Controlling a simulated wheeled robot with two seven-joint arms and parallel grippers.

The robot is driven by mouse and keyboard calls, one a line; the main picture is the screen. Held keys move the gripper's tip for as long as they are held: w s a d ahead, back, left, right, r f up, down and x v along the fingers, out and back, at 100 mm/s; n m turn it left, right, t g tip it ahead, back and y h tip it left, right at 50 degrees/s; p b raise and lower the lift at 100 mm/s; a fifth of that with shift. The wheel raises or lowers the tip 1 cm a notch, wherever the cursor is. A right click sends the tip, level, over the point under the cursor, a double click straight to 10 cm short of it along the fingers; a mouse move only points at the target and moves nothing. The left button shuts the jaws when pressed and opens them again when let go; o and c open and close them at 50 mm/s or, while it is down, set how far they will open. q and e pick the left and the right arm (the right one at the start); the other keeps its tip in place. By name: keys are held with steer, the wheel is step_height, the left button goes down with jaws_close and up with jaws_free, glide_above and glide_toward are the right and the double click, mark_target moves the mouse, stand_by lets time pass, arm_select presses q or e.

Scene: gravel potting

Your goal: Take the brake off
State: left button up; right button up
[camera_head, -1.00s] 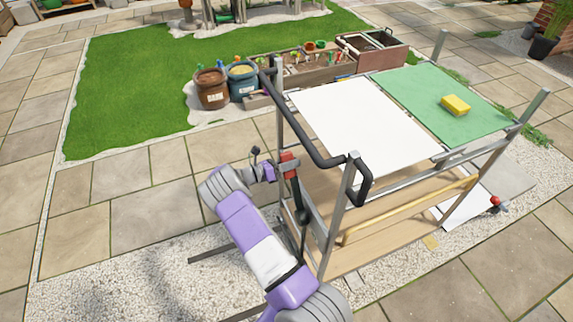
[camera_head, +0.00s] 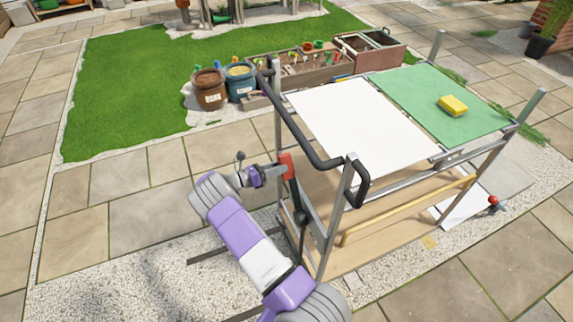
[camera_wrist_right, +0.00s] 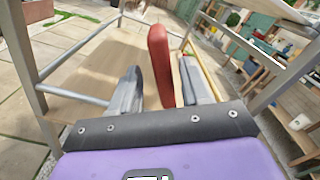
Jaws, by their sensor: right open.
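The brake lever has a red handle (camera_head: 288,166) on a dark arm, and it stands roughly upright at the near left end of the cart (camera_head: 338,225). My right gripper (camera_head: 274,172) is just left of the red handle in the head view. In the right wrist view the red handle (camera_wrist_right: 160,62) stands between the two grey fingers of the right gripper (camera_wrist_right: 163,88), with gaps on both sides. The jaws are open, and I cannot tell how deep the handle sits between them. My left gripper is not in view.
The cart's black push bar (camera_head: 318,155) rises close to the right gripper. Soil pots (camera_head: 209,90) stand behind. Paving to the left is clear.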

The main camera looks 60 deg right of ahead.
steer(key=shift+v, duration=1.6)
steer(key=shift+r, duration=0.1)
